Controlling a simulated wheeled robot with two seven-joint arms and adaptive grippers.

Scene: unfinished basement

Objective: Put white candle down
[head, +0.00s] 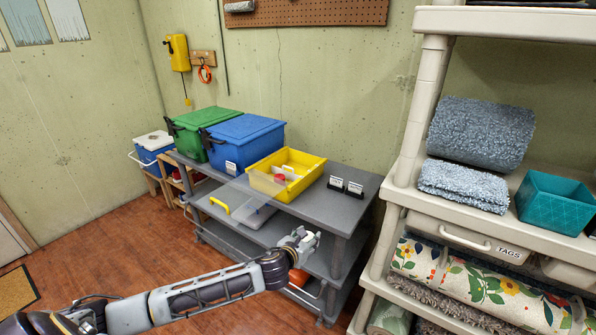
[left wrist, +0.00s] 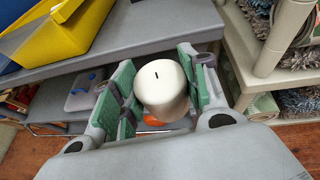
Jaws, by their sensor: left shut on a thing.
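The white candle (left wrist: 161,84), a short pale cylinder with a dark wick mark on its top, sits between the green-padded fingers of my left gripper (left wrist: 158,98) in the left wrist view. The fingers are shut on its sides. In the head view my left gripper (head: 304,240) is in front of the grey shelf unit (head: 345,212), near its right front corner and below top level. The candle is hard to make out there. My right gripper is not in view.
A yellow bin (head: 262,184) with small items stands on the grey top, beside blue (head: 245,141) and green (head: 192,131) lidded totes. Two small black-and-white label holders (head: 346,187) stand right of it. A beige shelf rack (head: 403,190) rises at right.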

